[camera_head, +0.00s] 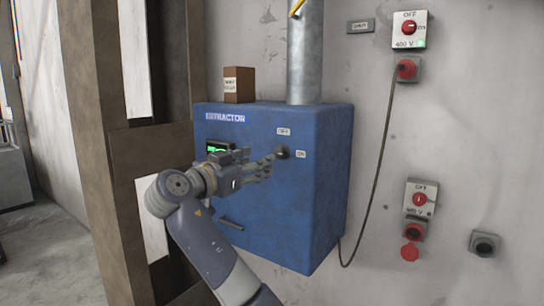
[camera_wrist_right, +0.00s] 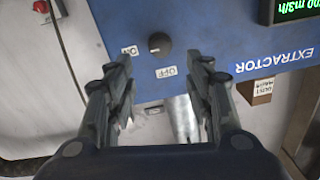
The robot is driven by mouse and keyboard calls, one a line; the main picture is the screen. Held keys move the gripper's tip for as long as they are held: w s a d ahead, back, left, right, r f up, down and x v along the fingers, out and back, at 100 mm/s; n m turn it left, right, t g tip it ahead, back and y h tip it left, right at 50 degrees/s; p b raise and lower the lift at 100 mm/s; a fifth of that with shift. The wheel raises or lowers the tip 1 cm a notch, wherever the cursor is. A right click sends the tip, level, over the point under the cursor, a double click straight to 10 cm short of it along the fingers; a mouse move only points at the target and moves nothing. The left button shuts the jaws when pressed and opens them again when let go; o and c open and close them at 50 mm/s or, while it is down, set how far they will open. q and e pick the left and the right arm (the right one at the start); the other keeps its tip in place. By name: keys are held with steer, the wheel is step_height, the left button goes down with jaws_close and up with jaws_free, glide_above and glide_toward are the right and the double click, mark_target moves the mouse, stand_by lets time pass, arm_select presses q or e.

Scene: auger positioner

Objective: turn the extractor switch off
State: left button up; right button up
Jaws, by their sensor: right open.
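The blue extractor box (camera_head: 235,190) is on the wall in the head view, with its name on the front. Its switch is a round black knob (camera_head: 282,152), with an OFF label above it and an ON label to its right. In the right wrist view, which is upside down, the knob (camera_wrist_right: 159,43) is beyond the fingertips, roughly centred between them. My right gripper (camera_head: 267,166) is open and empty, in front of the box beside the knob; it also shows in the wrist view (camera_wrist_right: 162,68). The knob's pointing direction is unclear. My left gripper is out of view.
A lit green display (camera_wrist_right: 298,8) is on the box front. A brown labelled block (camera_head: 239,85) and a metal duct (camera_head: 305,60) are on top. Red wall switches (camera_head: 409,28) (camera_head: 421,199) and a hanging cable (camera_head: 383,150) are to the right. A brown post (camera_head: 95,130) is left.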

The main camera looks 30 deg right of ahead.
mark_target(278, 153)
steer(key=p+x, duration=0.3)
steer(key=x, duration=0.6)
steer(key=shift+w+d+f+p, duration=0.1)
steer(key=shift+w+d+p, duration=0.25)
steer(key=shift+d, duration=0.3)
steer(key=shift+s, duration=0.1)
steer(key=c, duration=1.1)
